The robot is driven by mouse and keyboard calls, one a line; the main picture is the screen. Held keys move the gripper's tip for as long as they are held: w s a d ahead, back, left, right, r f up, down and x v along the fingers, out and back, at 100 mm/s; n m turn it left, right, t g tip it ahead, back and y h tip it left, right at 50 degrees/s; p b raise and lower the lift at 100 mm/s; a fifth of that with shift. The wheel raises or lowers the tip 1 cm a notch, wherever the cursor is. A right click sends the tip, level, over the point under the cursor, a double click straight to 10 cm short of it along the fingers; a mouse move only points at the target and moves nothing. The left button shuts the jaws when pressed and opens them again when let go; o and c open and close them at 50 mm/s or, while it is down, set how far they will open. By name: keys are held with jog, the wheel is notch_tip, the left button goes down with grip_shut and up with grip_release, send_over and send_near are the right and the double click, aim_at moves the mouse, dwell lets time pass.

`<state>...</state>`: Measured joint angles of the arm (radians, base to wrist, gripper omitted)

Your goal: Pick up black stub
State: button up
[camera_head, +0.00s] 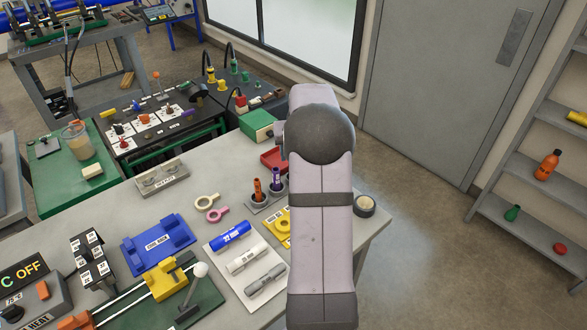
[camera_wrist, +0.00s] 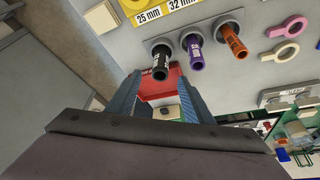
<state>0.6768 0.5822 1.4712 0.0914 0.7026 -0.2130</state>
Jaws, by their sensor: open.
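The black stub (camera_wrist: 160,60) stands in the grey holder (camera_wrist: 215,22), at the left end of a row in the wrist view. The purple stub (camera_wrist: 195,50) and orange stub (camera_wrist: 232,41) are beside it. In the head view, the orange stub (camera_head: 258,190) and purple stub (camera_head: 276,180) show, but my arm hides the black one. My gripper (camera_wrist: 163,82) is open, with one finger on each side of the picture's middle. The black stub's end appears between the fingertips; I cannot tell the depth gap. Nothing is held. My gripper is hidden in the head view.
A red tray (camera_wrist: 174,82) shows beyond the fingers. A yellow gauge plate (camera_wrist: 190,6) lies beside the holder. Pink (camera_wrist: 282,52) and cream (camera_wrist: 288,27) rings lie nearby.

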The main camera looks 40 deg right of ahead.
jog(key=shift+p+x, duration=1.75)
jog(key=shift+x, duration=1.75)
jog(key=shift+w, duration=0.1)
jog(key=shift+c, duration=0.4)
grip_shut()
jog(key=shift+r, duration=0.1)
